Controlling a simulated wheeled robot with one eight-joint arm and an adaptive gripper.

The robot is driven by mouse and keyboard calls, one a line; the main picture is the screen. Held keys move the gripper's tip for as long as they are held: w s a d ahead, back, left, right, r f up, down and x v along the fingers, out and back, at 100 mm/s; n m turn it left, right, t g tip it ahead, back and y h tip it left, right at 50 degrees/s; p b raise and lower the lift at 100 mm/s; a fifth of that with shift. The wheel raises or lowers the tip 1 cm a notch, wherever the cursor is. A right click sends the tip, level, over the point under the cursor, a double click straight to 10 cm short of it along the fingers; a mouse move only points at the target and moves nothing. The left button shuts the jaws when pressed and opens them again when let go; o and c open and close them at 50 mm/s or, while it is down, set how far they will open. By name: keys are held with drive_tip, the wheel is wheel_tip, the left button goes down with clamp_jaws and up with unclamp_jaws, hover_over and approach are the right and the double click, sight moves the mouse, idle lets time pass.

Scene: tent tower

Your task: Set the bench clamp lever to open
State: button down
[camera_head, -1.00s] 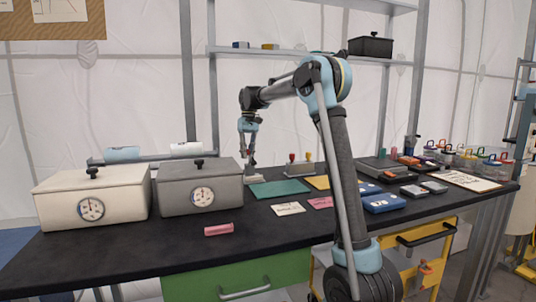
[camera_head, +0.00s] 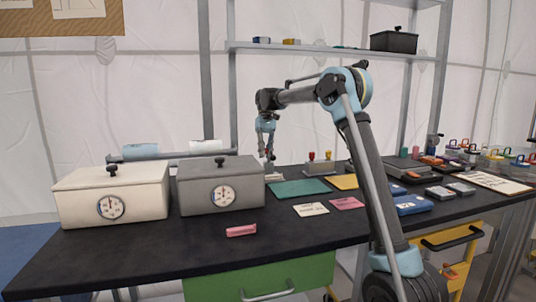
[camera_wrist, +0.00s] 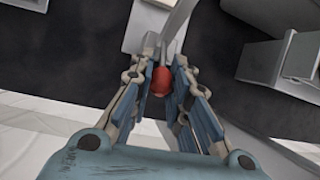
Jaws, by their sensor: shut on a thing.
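The bench clamp's lever is a grey bar (camera_wrist: 180,18) ending in a red knob (camera_wrist: 159,80), seen in the wrist view. My gripper (camera_wrist: 165,58) is shut on the lever, its fingers on both sides of it by the red knob. In the head view my gripper (camera_head: 268,156) is at the back of the bench, just right of the grey box, above a small pale block (camera_head: 276,177) that looks like the clamp's base. The clamp's lever is too small there to make out its angle.
The grey lidded box (camera_head: 205,193) with a dial stands close left of my gripper, a white one (camera_head: 88,205) further left. Green mat (camera_head: 300,190) and stamp stand (camera_head: 320,167) are to the right. A pink block (camera_head: 241,230) lies in front; the black bench front is mostly clear.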

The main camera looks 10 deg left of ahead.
drive_tip(key=c, duration=1.5)
unclamp_jaws()
drive_tip(key=shift+w+d, duration=0.15)
drive_tip(key=v, duration=1.2)
